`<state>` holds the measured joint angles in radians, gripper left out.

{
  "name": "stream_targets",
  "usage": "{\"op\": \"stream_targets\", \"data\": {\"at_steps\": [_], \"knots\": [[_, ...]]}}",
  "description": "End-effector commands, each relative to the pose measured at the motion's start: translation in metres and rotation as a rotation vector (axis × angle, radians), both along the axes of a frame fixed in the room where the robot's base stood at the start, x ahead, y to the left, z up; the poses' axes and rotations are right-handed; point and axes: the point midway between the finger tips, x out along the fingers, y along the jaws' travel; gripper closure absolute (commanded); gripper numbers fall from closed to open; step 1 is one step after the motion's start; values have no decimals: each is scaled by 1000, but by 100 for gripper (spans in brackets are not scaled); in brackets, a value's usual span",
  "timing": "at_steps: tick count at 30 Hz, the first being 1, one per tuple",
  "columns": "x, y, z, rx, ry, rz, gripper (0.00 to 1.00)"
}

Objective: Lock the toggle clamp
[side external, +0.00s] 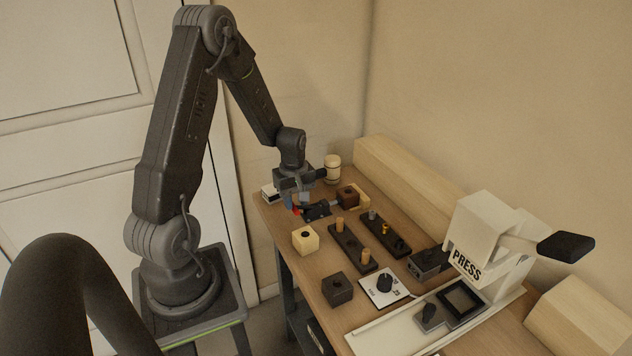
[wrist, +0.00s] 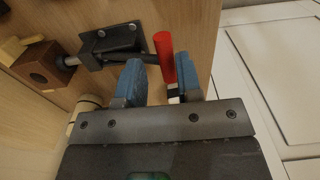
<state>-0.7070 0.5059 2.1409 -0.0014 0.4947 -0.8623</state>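The toggle clamp (wrist: 112,42) is black, bolted to the wooden bench, with a red handle (wrist: 164,52) on a dark lever. In the wrist view my gripper (wrist: 160,84) has blue fingertips, spread apart. The red handle stands between them, nearer the right finger; I cannot tell whether it touches that finger.
A cream block (side external: 305,240), a dark block (side external: 337,289) and peg boards (side external: 352,250) stand close by on the bench. A pale cylinder (side external: 332,168) is behind the gripper. The white press (side external: 485,240) is at the right. The bench's left edge is close to the clamp.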

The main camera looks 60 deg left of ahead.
Motion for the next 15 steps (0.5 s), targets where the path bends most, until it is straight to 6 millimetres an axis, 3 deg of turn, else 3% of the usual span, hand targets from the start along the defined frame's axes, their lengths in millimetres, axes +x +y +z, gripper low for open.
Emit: {"op": "stream_targets", "data": {"at_steps": [4, 15], "knots": [[0, 0, 0, 0, 0, 0, 53], [0, 1, 9, 2, -1, 0, 53]]}}
